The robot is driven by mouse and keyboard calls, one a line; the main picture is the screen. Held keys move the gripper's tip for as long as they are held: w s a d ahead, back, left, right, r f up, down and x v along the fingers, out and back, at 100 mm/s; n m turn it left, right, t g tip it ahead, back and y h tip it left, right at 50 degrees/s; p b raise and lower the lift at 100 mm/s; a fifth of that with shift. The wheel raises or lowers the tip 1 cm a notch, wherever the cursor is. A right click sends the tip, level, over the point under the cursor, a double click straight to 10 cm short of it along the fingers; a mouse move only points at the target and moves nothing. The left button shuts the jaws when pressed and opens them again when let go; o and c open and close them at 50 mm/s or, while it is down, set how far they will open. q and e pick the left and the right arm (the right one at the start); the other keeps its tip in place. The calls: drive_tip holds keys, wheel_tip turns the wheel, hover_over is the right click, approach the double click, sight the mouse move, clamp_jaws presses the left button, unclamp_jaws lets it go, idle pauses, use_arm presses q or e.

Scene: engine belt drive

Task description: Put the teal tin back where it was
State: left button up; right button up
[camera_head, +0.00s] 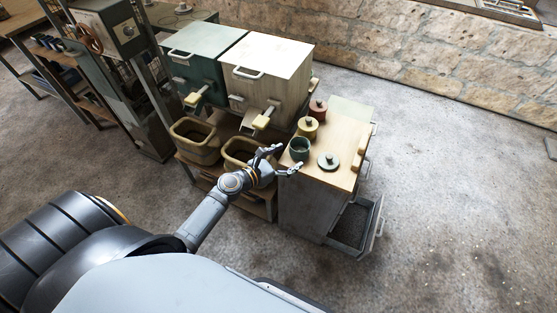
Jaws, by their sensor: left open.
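The teal tin (300,150) stands upright on the wooden top of the grey cabinet, near its left edge. It looks open at the top. A grey-green round lid with a dark knob (328,161) lies on the cabinet top to its right. My left gripper (289,159) is open at the left edge of the cabinet top, its fingers spread towards the teal tin. I cannot tell whether a finger touches the tin. My right gripper is not in view.
A yellow tin (307,127) and a red tin (318,109) stand behind the teal tin. Two boxy machines, green (202,55) and cream (268,68), stand at the back left above bins (195,140). An open drawer (354,225) juts out at the cabinet's lower right.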

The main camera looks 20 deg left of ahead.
use_arm(q)
drive_tip(key=shift+v, duration=2.85)
drive_tip(key=s+a+f+m+g+y, duration=0.2)
drive_tip(key=s+f+m, duration=0.35)
drive_tip(key=f, duration=0.45)
drive_tip(key=s+a+f+m+g+y, duration=0.2)
drive_tip(key=s+a+f+m+g, duration=0.3)
drive_tip(key=f, duration=0.6)
drive_tip(key=s+f+m+y, duration=0.1)
drive_tip(key=s+f+m, duration=0.4)
drive_tip(key=f, duration=0.5)
drive_tip(key=s+f+m+g+y, duration=0.1)
drive_tip(key=s+f+m+g, duration=0.2)
drive_tip(key=s+f+m, duration=0.3)
drive_tip(key=s+d+f+m+g+y, duration=0.1)
drive_tip(key=s+f+m+g, duration=0.1)
drive_tip(key=s+f+m, duration=0.4)
drive_tip(key=s+m, duration=0.4)
drive_tip(key=s, duration=0.2)
drive_tip(key=shift+s+g+y+b, duration=0.2)
drive_tip(key=shift+g+y+b, duration=0.1)
drive_tip(key=shift+g+b, duration=0.1)
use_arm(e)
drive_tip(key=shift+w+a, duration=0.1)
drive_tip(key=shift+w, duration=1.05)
